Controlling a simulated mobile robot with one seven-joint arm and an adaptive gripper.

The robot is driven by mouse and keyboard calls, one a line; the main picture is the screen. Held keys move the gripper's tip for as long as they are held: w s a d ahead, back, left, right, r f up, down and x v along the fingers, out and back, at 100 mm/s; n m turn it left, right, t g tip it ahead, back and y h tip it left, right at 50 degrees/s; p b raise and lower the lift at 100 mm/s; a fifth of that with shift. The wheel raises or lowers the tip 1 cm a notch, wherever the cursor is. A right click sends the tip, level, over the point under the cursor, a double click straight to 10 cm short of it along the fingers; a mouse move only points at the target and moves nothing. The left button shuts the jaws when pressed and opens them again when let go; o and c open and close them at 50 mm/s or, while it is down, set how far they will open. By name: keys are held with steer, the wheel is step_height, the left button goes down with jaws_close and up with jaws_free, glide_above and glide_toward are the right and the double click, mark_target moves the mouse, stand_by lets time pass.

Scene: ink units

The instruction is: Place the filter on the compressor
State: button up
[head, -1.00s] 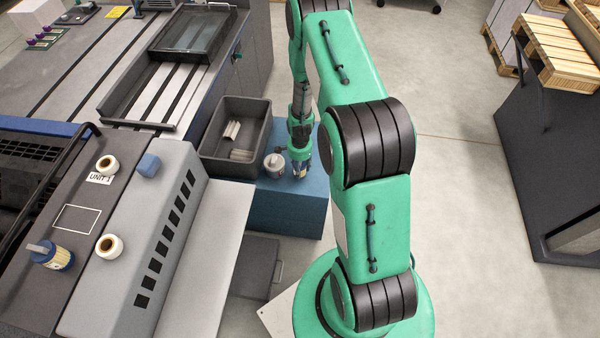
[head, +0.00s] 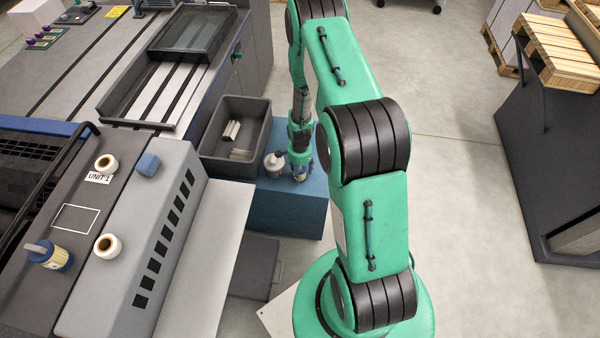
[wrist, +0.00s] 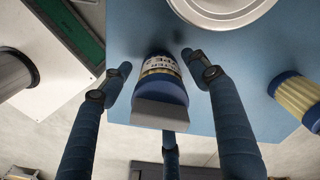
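A filter (wrist: 163,78) with a blue end, a grey handle and a printed yellow body is between my gripper's fingers in the wrist view. My gripper (wrist: 158,68) appears open: its three dark-blue fingers are spread around the filter, with a gap on the left. In the head view my gripper (head: 300,168) is low over the blue cabinet top (head: 288,215), mostly hiding the filter there. A round pale unit (head: 274,163), probably the compressor, stands just left of it. A pale round rim (wrist: 222,14) shows at the wrist view's top.
Another yellow-and-blue filter (wrist: 298,96) is at the wrist view's right. A dark bin (head: 262,112) holding pale pieces is behind the round unit. Open floor lies right of my arm.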

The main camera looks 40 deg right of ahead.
steer(key=shift+r, duration=0.2)
step_height(320, 180, up, 12)
steer(key=shift+f+p, duration=0.1)
steer(key=shift+p, duration=0.8)
stand_by(0.5)
